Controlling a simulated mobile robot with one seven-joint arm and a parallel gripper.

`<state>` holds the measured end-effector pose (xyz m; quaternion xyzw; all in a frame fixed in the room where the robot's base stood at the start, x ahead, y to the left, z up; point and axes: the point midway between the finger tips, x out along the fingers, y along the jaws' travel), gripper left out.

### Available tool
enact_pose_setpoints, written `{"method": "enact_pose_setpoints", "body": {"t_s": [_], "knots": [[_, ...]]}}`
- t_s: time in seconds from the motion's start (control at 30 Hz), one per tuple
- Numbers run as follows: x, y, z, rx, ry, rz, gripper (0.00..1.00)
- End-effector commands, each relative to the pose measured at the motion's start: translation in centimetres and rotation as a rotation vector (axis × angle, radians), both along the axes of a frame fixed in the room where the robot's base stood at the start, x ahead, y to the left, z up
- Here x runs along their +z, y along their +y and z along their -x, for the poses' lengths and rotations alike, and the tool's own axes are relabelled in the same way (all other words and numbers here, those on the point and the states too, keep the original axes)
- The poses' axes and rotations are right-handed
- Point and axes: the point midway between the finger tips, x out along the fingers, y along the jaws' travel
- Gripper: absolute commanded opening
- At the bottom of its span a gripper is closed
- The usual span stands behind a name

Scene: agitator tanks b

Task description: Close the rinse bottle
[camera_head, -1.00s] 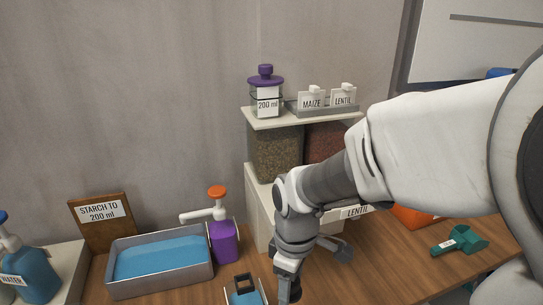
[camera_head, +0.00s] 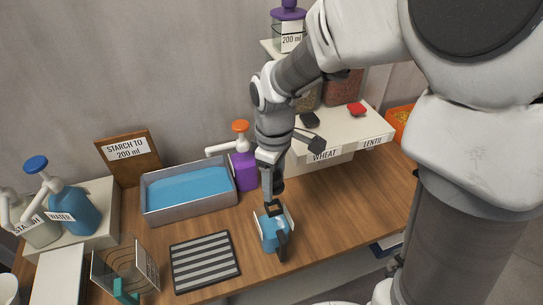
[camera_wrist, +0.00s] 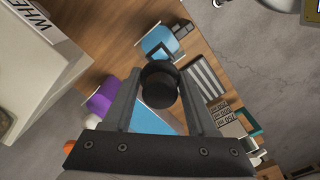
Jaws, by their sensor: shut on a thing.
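My gripper (camera_head: 272,192) points down over the workbench. In the wrist view my gripper (camera_wrist: 159,76) is shut on a round black cap (camera_wrist: 159,88), held between the fingertips. A blue container (camera_head: 271,232) with pale sides and a black square loop stands just below the gripper; it also shows in the wrist view (camera_wrist: 158,42), past the cap. I cannot tell for certain whether it is the rinse bottle. The cap appears apart from it. The arm and fingers hide the cap in the head view.
A tray of blue liquid (camera_head: 143,203) and a purple pump bottle (camera_head: 244,172) stand behind. A white shelf unit (camera_head: 352,140) is behind right. Clear wood lies right of the blue container.

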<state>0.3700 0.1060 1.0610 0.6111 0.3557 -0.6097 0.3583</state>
Motion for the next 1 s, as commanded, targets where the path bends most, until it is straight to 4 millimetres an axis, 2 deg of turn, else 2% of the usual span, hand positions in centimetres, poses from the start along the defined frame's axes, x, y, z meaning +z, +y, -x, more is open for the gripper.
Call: {"method": "enact_pose_setpoints", "body": {"t_s": [0.37, 1.0], "knots": [[-0.5, 0.0, 0.0, -0.005, 0.0, 0.0, 0.02], [-4.6, 0.0, 0.0, -0.005, 0.0, 0.0, 0.02]]}}
